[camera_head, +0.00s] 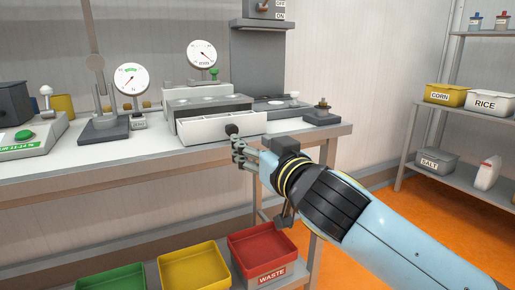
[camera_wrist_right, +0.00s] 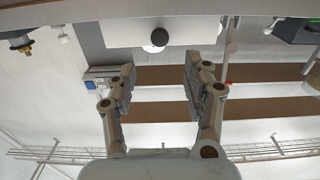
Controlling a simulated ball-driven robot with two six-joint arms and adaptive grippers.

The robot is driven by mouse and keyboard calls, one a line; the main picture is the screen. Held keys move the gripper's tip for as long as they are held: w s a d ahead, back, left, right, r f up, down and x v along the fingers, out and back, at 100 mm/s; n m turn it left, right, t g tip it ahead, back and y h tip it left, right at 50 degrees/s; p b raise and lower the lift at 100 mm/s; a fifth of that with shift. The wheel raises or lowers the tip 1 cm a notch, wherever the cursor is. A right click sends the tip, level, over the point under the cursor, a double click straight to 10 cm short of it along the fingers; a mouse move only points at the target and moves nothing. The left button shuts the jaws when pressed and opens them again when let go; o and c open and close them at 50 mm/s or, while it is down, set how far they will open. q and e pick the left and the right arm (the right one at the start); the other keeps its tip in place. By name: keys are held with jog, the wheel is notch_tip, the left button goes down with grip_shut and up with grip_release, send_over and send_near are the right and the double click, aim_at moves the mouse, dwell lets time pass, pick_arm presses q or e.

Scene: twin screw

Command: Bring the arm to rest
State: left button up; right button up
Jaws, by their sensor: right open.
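My right arm (camera_head: 385,228) reaches in from the lower right in the head view. My right gripper (camera_head: 240,153) is just below and in front of the black knob (camera_head: 232,130) of a white drawer (camera_head: 205,132), which is pulled out from its unit on the workbench. In the right wrist view my right gripper (camera_wrist_right: 160,65) has its two fingers spread with nothing between them. There the knob (camera_wrist_right: 159,37) shows on the white drawer front (camera_wrist_right: 140,34), beyond the fingertips and apart from them. My left gripper is in neither view.
The workbench (camera_head: 80,164) carries dial gauges (camera_head: 131,80) and a small dark stand (camera_head: 322,115). Below are green, yellow (camera_head: 193,268) and red WASTE bins (camera_head: 262,252). A shelf (camera_head: 470,107) with labelled tubs stands right. The orange floor between is clear.

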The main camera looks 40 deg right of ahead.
jog(key=shift+s+a, duration=0.15)
jog(key=shift+s, duration=0.55)
jog(key=s+f+g, duration=0.3)
jog(key=f, duration=1)
jog(key=s+d+f+g+y, duration=0.1)
jog(key=s+f+g, duration=0.2)
jog(key=f, duration=0.9)
jog(key=s+f+g, duration=0.2)
jog(key=s+f, duration=0.2)
jog(key=f, duration=0.9)
jog(key=s+a+f+n+g+y, duration=0.15)
jog(key=s+f+g, duration=0.35)
jog(key=s+f, duration=0.95)
jog(key=s+a+f+n+g, duration=0.1)
jog(key=s+f+g, duration=0.1)
jog(key=s, duration=0.8)
jog(key=s+f+g+y, duration=0.1)
jog(key=s+f, duration=0.4)
jog(key=s, duration=0.6)
jog(key=shift+s+a+f+n+g, duration=0.2)
jog(key=shift+s+a+n+g, duration=0.1)
jog(key=shift+a+n+g, duration=0.15)
